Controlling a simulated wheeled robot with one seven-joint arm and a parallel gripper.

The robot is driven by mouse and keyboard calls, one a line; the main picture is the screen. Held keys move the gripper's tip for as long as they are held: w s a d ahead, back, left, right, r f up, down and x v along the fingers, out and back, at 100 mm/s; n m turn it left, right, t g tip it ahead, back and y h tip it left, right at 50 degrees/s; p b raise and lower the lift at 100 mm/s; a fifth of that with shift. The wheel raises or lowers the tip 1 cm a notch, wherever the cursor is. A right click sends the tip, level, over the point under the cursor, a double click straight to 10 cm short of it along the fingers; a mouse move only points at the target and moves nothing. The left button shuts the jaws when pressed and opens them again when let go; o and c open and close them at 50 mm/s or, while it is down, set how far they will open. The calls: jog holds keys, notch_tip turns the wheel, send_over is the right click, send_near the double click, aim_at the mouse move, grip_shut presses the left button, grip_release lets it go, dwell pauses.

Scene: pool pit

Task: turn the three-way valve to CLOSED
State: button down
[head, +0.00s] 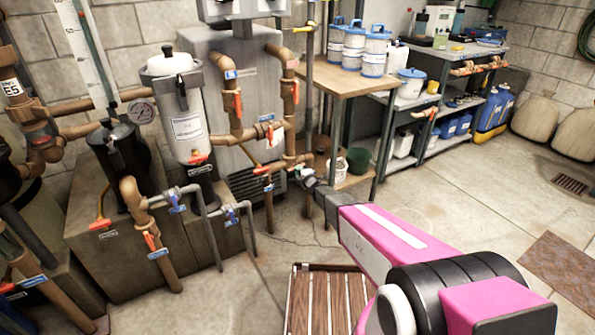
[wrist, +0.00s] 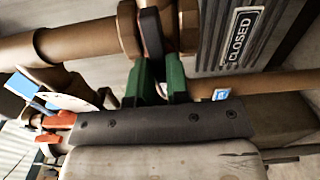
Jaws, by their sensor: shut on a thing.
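My gripper (wrist: 157,88) has its green fingers shut on the dark lever handle (wrist: 151,36) of the three-way valve in the wrist view. The lever runs up the picture from between the fingers, beside the brown valve body (wrist: 128,28). A dark plate reading CLOSED (wrist: 239,38) is to the right of the lever, apart from it. In the head view my gripper (head: 306,177) is at the brown pipework right of the white filter housing. The lever is hard to make out there, and other position labels cannot be read.
Brown pipes (head: 233,105) with several orange-handled valves surround the spot. The white filter housing (head: 187,120) stands to the left. A wooden-topped bench (head: 335,80) with blue-lidded tubs is just behind on the right. A slatted wooden platform (head: 325,300) lies below my arm.

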jog(key=n, duration=1.8)
jog(key=shift+m, duration=0.3)
jog(key=c, duration=1)
grip_release()
jog(key=v, duration=0.7)
